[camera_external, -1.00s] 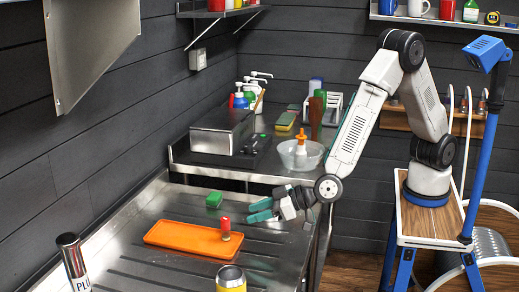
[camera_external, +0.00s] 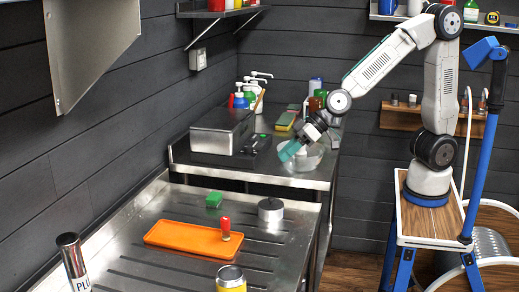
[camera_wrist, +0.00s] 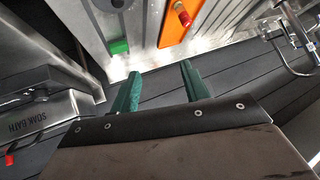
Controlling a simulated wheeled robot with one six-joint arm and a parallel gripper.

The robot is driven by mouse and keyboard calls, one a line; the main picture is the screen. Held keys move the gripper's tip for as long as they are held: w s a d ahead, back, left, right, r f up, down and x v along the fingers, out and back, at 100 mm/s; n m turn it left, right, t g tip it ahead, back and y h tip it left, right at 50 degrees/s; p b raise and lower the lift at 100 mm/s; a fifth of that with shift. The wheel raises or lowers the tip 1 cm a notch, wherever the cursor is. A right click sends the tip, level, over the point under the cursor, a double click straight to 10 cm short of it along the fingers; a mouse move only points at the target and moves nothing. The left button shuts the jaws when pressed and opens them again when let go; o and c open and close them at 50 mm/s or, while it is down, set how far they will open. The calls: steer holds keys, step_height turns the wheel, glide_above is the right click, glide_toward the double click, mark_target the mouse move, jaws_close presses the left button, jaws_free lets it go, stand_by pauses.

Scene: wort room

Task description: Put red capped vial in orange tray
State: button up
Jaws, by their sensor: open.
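The red-capped vial (camera_external: 225,229) stands upright at the right end of the orange tray (camera_external: 175,236), apparently inside its rim. In the wrist view the vial's red cap (camera_wrist: 182,13) shows against the orange tray (camera_wrist: 170,37) at the top edge. My gripper (camera_external: 286,151) is raised in front of the bowl on the back counter, well away from the vial. In the wrist view its two green fingers (camera_wrist: 160,90) are apart with nothing between them.
A green block (camera_external: 214,199) lies behind the tray. A grey metal cylinder (camera_external: 270,209) stands right of it. A yellow can (camera_external: 231,279) is at the front. The back counter holds a metal bath (camera_external: 222,131) and a clear bowl (camera_external: 313,160).

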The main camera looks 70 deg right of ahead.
steer(key=s+d+r+m+g+h, duration=0.1)
steer(key=s+d+g+h, duration=0.1)
steer(key=s+d, duration=1.1)
steer(key=s+d+r+m+g+h, duration=0.1)
steer(key=s+d+g, duration=0.4)
steer(key=s+d, duration=0.9)
steer(key=shift+s+d+r+m+h, duration=0.25)
steer(key=shift+s+r+m+h, duration=0.2)
steer(key=shift+r+h, duration=0.45)
